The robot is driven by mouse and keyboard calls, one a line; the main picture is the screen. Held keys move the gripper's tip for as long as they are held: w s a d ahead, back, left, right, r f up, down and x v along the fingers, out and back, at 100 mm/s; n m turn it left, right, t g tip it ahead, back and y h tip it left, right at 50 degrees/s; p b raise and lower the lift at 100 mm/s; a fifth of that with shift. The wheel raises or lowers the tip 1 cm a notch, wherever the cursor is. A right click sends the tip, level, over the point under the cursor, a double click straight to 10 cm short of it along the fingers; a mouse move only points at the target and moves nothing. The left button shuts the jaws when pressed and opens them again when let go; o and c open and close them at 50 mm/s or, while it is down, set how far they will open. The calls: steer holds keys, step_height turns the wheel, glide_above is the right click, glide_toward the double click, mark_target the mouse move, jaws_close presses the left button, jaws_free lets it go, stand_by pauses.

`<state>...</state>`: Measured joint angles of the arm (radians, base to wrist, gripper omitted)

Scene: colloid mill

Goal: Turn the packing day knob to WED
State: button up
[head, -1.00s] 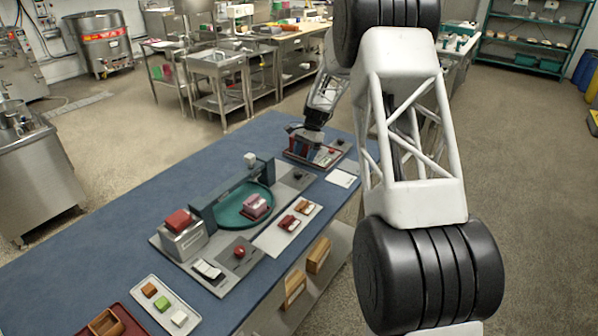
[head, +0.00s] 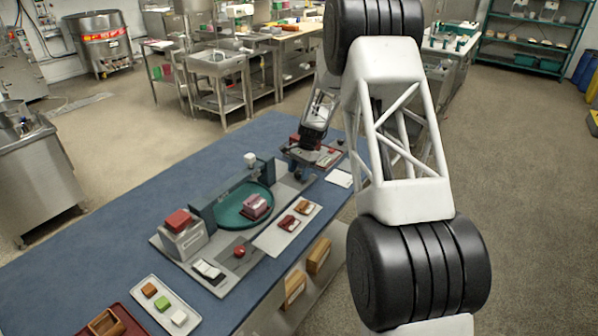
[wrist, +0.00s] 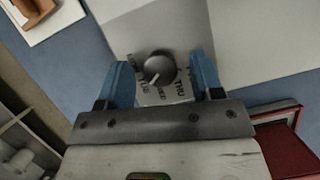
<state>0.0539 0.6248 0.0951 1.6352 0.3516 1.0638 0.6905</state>
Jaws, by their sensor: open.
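The packing day knob (wrist: 160,69) is a round grey dial with a pale pointer line, seen in the wrist view on a light label plate (wrist: 165,95). Part of the lettering shows: THU at the right, what looks like WED below the knob, and TUE at the lower left. The pointer line slants toward the lower left, roughly toward TUE. My gripper (wrist: 163,78) is open, with one blue finger on each side of the knob; I cannot tell whether they touch it. In the head view my gripper (head: 303,158) is at the far end of the blue table.
A red tray (wrist: 290,140) lies right of my gripper in the wrist view. In the head view a green round turntable (head: 240,212), a red button (head: 239,251) and a white tray of small blocks (head: 160,305) stand on the blue table (head: 120,220).

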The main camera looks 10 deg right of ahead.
steer(key=shift+c, duration=0.2)
steer(key=c, duration=0.9)
steer(key=shift+o, duration=0.2)
steer(key=shift+n, duration=0.5)
steer(key=shift+w+a+n+g+h, duration=0.1)
steer(key=shift+n+g+h, duration=0.35)
steer(key=shift+n, duration=1)
steer(key=shift+w+n+g+h, duration=0.1)
steer(key=shift+n+g+h, duration=0.15)
steer(key=shift+n+h, duration=0.8)
steer(key=shift+n+y, duration=0.4)
steer(key=shift+n, duration=0.1)
steer(key=o, duration=0.9)
steer(key=shift+s, duration=0.1)
steer(key=shift+r, duration=0.1)
